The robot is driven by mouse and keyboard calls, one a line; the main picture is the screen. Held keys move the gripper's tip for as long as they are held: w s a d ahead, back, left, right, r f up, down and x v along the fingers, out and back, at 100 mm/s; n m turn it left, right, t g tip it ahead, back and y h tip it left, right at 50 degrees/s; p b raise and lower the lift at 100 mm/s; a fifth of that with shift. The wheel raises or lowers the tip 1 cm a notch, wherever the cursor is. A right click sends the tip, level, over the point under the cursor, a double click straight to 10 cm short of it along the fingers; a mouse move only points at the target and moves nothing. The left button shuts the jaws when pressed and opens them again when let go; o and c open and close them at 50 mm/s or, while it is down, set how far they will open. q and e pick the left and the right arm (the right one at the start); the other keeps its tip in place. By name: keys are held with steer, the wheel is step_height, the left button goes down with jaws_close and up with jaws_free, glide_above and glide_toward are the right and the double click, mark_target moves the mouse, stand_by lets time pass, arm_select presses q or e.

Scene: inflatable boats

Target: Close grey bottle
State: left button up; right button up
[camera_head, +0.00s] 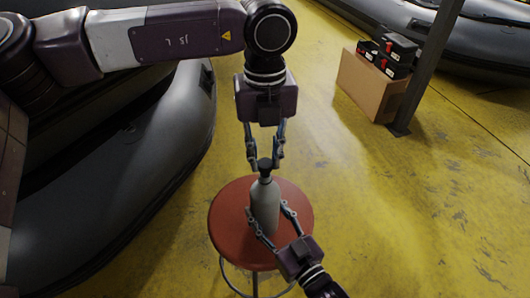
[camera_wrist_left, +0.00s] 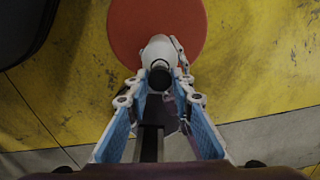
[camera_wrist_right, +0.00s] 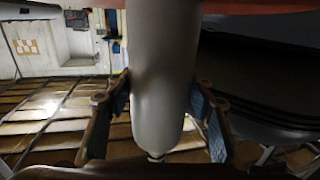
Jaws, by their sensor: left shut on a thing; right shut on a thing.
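The grey bottle (camera_head: 265,208) stands upright on a round red stool (camera_head: 228,215). It also shows in the left wrist view (camera_wrist_left: 158,50) and large in the right wrist view (camera_wrist_right: 163,75). A black cap (camera_head: 265,164) is at the top of its neck; I cannot tell whether it is fully seated. My left gripper (camera_head: 264,162) comes from above and is shut on the cap, which also shows between its fingers in the left wrist view (camera_wrist_left: 160,78). My right gripper (camera_head: 267,222) is shut around the bottle's body from the lower right.
A large dark inflatable boat (camera_head: 140,170) lies left of the stool. A cardboard box (camera_head: 368,88) with black and red cases (camera_head: 395,55) stands at the upper right beside a grey post (camera_head: 428,70). The yellow floor right of the stool is clear.

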mark_target(264, 193)
arm_select(q)
steer(key=shift+f, duration=0.9)
steer(key=shift+f, duration=0.55)
